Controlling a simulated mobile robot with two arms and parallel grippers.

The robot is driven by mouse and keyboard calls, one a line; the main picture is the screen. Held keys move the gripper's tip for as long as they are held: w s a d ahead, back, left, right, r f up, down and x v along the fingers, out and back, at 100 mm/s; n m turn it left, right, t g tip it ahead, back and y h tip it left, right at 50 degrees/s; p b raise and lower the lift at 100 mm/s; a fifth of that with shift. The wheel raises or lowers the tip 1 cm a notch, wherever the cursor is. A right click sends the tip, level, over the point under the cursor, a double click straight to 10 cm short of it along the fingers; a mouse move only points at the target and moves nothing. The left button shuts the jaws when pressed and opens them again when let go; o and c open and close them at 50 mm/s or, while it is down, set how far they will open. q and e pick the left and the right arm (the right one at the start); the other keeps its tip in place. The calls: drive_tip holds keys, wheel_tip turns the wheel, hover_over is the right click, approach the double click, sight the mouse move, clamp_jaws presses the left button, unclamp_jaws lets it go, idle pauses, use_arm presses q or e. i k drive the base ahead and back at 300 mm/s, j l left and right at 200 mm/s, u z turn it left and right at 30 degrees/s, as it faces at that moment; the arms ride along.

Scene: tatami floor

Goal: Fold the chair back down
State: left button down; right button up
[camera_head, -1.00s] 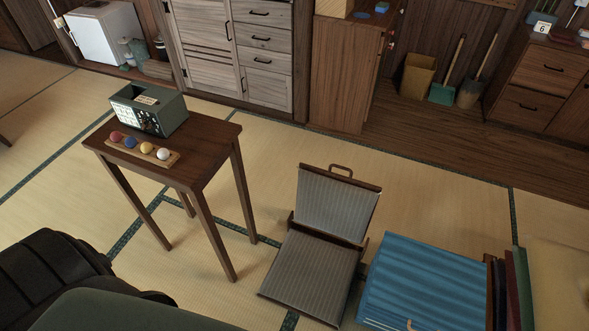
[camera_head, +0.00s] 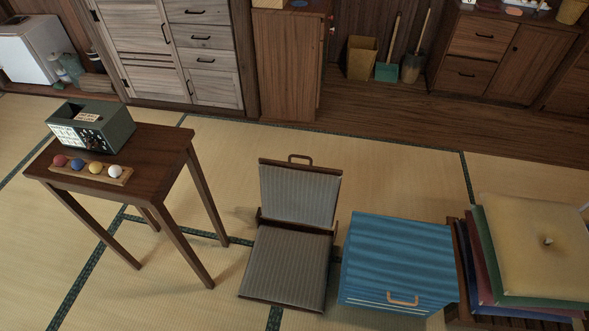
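A legless floor chair with grey striped padding and a brown wooden frame stands on the tatami in the middle of the head view. Its chair back (camera_head: 298,196) is raised and leans away from me, with a small brown handle (camera_head: 301,158) on its top edge. Its seat (camera_head: 287,266) lies flat on the floor, toward me. Neither of my grippers shows in this view.
A small wooden table (camera_head: 150,160) with a grey-green box (camera_head: 93,127) and a rack of coloured balls (camera_head: 90,169) stands left. A blue box (camera_head: 398,262) is close right of the chair, then stacked cushions (camera_head: 540,245). Tatami behind the chair is clear.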

sight(292, 193)
drive_tip(key=l+u, duration=0.2)
drive_tip(key=u, duration=0.25)
drive_tip(key=i+l+u, duration=0.1)
drive_tip(key=l+u, duration=0.15)
drive_tip(key=u, duration=0.2)
drive_tip(key=l+u, duration=0.2)
drive_tip(key=u, duration=0.25)
